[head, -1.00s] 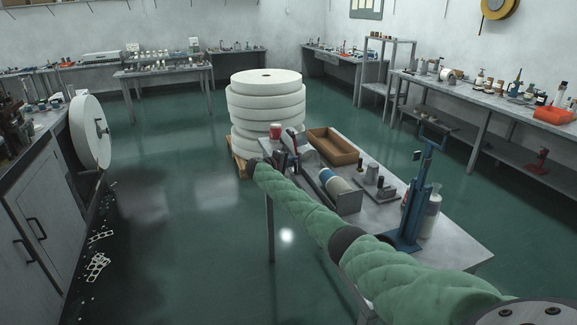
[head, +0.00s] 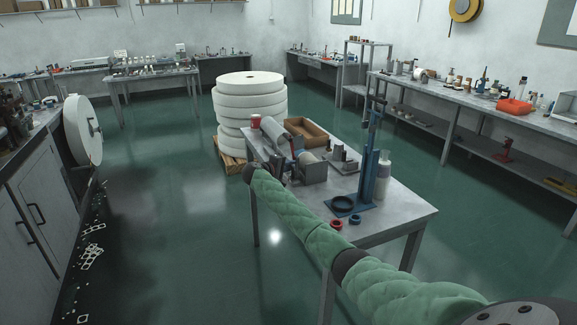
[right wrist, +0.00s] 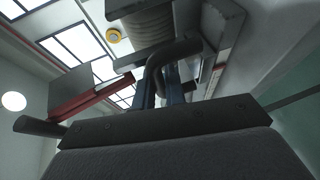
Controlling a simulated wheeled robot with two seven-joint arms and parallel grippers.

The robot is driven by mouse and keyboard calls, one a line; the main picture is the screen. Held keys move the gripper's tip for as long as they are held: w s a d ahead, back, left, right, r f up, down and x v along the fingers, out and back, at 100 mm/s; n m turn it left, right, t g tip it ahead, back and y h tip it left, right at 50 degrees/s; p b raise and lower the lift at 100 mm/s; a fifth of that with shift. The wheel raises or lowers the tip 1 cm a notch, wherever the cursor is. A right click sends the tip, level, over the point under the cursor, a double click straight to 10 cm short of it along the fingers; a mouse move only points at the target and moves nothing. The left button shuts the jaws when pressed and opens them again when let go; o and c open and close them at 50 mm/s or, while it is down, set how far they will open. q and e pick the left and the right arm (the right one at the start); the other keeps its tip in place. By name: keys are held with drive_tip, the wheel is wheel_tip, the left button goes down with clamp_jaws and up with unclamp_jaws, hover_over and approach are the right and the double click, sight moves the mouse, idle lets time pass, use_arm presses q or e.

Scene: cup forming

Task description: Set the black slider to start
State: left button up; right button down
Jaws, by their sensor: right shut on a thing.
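The forming machine (head: 313,172) is a grey block with a pale roller on the near table. My right gripper (head: 281,170) is at the left end of this machine, partly hidden by my wrist. In the right wrist view, its narrow fingers (right wrist: 165,92) are close together on a dark bent bar (right wrist: 174,50), seemingly the black slider. I cannot make out the slider's start mark or its exact position. My left gripper is not in view.
The table (head: 400,208) also holds a brown tray (head: 306,134), a red cup (head: 256,121), a blue press stand (head: 373,175), a white bottle (head: 383,177) and red rings (head: 337,225). Stacked white discs (head: 250,105) stand behind it. The floor left of the table is clear.

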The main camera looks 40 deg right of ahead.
drive_tip(key=shift+s+a, duration=0.1)
drive_tip(key=shift+s, duration=0.2)
drive_tip(key=shift+f, duration=0.1)
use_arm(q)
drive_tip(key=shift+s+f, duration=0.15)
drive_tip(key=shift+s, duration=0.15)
use_arm(e)
drive_tip(key=shift+s+f, duration=0.1)
drive_tip(key=shift+f, duration=0.1)
drive_tip(key=c, duration=1.7)
unclamp_jaws()
drive_tip(key=shift+c, duration=0.2)
drive_tip(key=shift+s+r, duration=0.2)
drive_tip(key=shift+r, duration=0.05)
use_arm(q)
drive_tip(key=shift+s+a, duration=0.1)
use_arm(e)
drive_tip(key=shift+w+a, duration=0.1)
